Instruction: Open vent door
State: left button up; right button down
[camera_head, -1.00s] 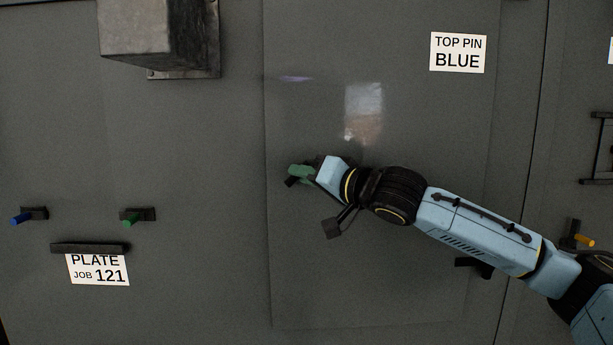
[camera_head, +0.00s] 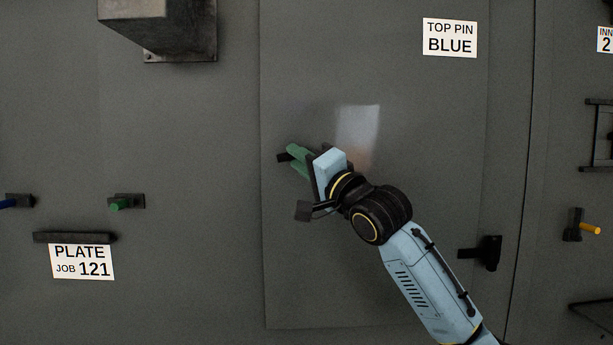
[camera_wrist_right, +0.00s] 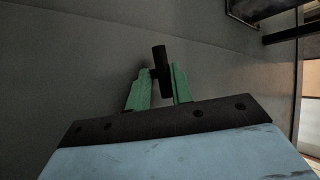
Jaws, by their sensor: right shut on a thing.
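The vent door appears to be the large grey panel (camera_head: 400,270) in the middle of the head view. It looks flat against the grey wall around it. A small dark handle (camera_head: 283,157) sits at its left side and also shows in the right wrist view (camera_wrist_right: 160,58). My right gripper (camera_head: 295,155) is shut on this handle. In the right wrist view its green fingers (camera_wrist_right: 158,88) stand on both sides of the handle. The gripper hides part of the handle and its mount. My left gripper is not in view.
A metal box (camera_head: 160,20) juts out at the upper left. A green pin (camera_head: 119,203), a blue pin (camera_head: 8,203) and a dark ledge (camera_head: 75,238) are at the left. A black bracket (camera_head: 487,252) and an orange pin (camera_head: 590,229) are at the right.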

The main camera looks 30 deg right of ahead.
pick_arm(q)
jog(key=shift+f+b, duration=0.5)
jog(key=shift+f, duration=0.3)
pick_arm(e)
jog(key=shift+a+f+m+t+h, duration=0.15)
jog(key=shift+m+t+h, duration=0.4)
jog(key=shift+m, duration=0.55)
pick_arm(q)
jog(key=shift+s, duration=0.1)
